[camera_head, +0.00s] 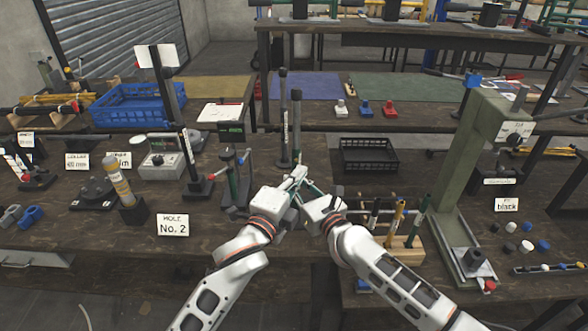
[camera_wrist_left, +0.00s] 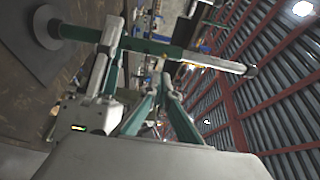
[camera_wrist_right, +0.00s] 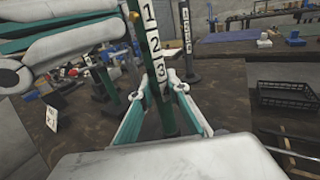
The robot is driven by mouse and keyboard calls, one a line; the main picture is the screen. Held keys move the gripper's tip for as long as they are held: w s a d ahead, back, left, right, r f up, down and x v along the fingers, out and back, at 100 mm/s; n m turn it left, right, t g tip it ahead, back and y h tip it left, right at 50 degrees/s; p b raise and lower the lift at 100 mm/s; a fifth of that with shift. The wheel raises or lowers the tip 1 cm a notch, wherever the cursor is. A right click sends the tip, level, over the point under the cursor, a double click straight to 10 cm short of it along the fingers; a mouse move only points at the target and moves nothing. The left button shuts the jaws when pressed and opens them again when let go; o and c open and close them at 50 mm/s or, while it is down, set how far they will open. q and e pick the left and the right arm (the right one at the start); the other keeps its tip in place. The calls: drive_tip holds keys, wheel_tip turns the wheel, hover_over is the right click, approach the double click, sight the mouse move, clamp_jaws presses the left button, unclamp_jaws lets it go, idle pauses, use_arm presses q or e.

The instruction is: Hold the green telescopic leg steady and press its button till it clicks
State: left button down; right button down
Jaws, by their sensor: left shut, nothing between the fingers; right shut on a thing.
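The green telescopic leg (camera_head: 297,125) stands upright on the table. In the right wrist view its green tube (camera_wrist_right: 157,62) carries a scale reading 1, 2, 3, with a small brass button (camera_wrist_right: 134,15) above. My right gripper (camera_wrist_right: 172,82) is shut around the tube below the button. In the left wrist view the leg (camera_wrist_left: 150,47) lies sideways, its round foot at the left edge. My left gripper (camera_head: 298,172) is shut and empty; its fingertips (camera_wrist_left: 158,62) are close beside the leg. I cannot tell whether they touch the button.
Another labelled post (camera_head: 283,115) stands just behind the leg. A green-and-black press (camera_head: 235,180) is close to the left, with a "HOLE No. 2" sign (camera_head: 173,225). A black basket (camera_head: 368,155) stands to the right, and a rack of coloured rods (camera_head: 405,240) nearer right.

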sight(294, 161)
use_arm(q)
drive_tip(key=shift+w+a, duration=0.3)
drive_tip(key=shift+w, duration=0.3)
drive_tip(key=shift+w+a, duration=0.25)
drive_tip(key=shift+w, duration=0.3)
drive_tip(key=shift+w+a, duration=0.15)
drive_tip(key=shift+w, duration=0.6)
drive_tip(key=shift+w+a+f, duration=0.1)
drive_tip(key=shift+w+a, duration=0.05)
drive_tip(key=shift+w, duration=0.15)
drive_tip(key=shift+w+a, duration=0.2)
drive_tip(key=shift+w, duration=0.2)
